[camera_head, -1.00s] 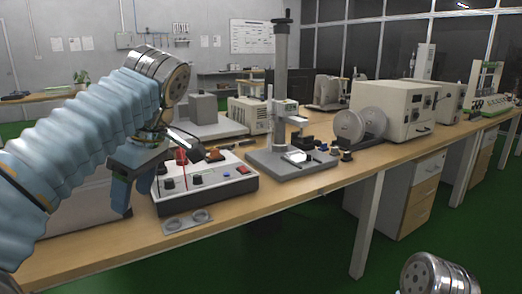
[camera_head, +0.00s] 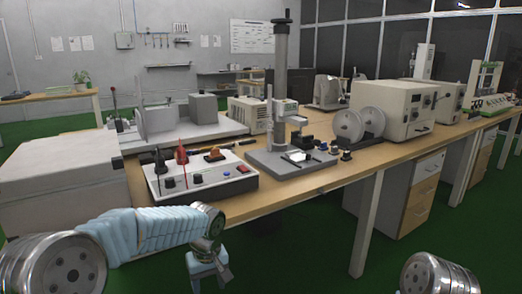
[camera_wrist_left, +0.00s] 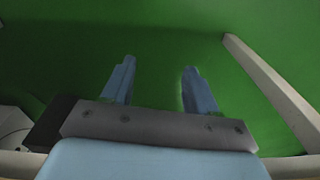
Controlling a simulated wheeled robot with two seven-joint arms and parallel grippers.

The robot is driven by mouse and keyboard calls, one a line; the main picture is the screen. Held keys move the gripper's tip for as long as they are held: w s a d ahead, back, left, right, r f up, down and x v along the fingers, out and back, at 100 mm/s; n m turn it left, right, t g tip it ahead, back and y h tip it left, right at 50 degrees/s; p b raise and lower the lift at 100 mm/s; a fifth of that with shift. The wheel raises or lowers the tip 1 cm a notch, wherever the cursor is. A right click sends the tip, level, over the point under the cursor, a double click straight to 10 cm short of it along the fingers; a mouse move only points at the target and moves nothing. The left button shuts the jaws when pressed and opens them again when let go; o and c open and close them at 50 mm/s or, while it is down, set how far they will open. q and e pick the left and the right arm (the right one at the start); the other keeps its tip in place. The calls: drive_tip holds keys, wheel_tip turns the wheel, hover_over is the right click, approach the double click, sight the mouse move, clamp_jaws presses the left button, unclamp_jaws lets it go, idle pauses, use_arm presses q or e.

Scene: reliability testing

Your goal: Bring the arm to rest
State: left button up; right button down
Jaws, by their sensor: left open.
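My left arm, in a light-blue sleeve, comes in low at the left of the head view and lies in front of the table's near edge. My left gripper (camera_head: 208,284) hangs down below the tabletop, partly cut off by the bottom edge of the picture. The left wrist view shows its two blue fingers (camera_wrist_left: 153,88) apart, with nothing between them and green floor beyond. Of my right arm only a metal joint shows at the bottom right of the head view; its gripper is not seen.
The wooden table (camera_head: 312,192) bears a white control box (camera_head: 205,187) with knobs and red and black plugs, a grey column stand (camera_head: 290,163), a beige machine (camera_head: 393,108) and a large light-grey box (camera_head: 62,185). A table leg (camera_wrist_left: 275,88) stands beside the left gripper. Green floor lies in front.

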use_arm(q)
drive_tip(key=s+d+f+m+g+h, duration=0.1)
drive_tip(key=s+f, duration=0.2)
drive_tip(key=f, duration=0.5)
drive_tip(key=s+d+f+m+h, duration=0.1)
drive_tip(key=s+f+h, duration=0.15)
drive_tip(key=f, duration=0.45)
drive_tip(key=s+f+m+t+h, duration=0.1)
drive_tip(key=s+f, duration=1.3)
drive_tip(key=s, duration=0.4)
drive_tip(key=shift+d+m, duration=0.4)
drive_tip(key=shift+d, duration=0.05)
drive_tip(key=shift+o, duration=0.3)
drive_tip(key=shift+f, duration=0.1)
